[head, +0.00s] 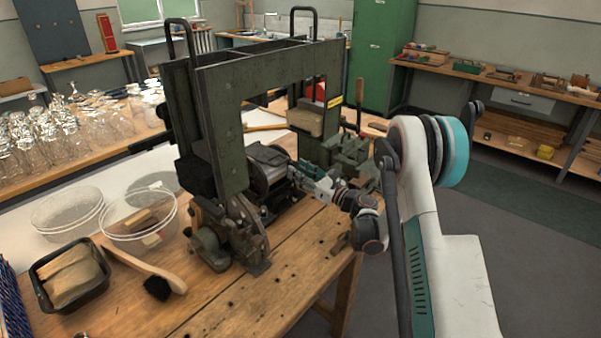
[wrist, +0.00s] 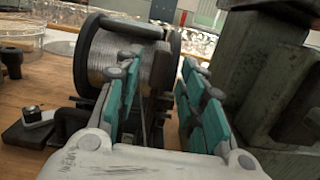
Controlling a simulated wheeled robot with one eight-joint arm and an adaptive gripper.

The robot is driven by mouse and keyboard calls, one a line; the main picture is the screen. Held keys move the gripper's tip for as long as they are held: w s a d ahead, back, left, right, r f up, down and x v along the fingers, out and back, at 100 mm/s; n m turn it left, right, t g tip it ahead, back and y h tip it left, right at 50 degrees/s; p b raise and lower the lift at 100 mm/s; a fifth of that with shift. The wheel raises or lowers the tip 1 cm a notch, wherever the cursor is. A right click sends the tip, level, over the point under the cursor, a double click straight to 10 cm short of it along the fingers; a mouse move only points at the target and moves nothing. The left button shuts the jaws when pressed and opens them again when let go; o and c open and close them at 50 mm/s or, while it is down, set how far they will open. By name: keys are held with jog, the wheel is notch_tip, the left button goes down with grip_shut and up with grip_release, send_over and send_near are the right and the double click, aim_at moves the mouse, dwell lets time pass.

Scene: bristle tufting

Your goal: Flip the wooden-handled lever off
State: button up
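An upright lever with a wooden handle (head: 359,92) stands at the right side of the green machine (head: 222,120) in the head view. Its lower end is partly hidden behind machine parts. My gripper (head: 300,172) is low inside the machine frame, beside the wire spool (head: 268,162), to the left of and below the lever. In the wrist view my gripper (wrist: 160,65) has its teal-padded fingers apart, with no object clearly held between them. The spool (wrist: 118,58) is just ahead and left of the fingers. I cannot make out the lever in the wrist view.
The wooden bench (head: 290,262) carries clear round tubs (head: 138,222), a black tray (head: 70,276) and a wooden-handled brush (head: 145,268). Many glass jars stand on the left table. A grey-green machine block (wrist: 255,75) rises close right of the fingers. Floor right of the bench is clear.

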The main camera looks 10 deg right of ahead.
jog(key=v, duration=1.2)
jog(key=shift+w+r, duration=0.1)
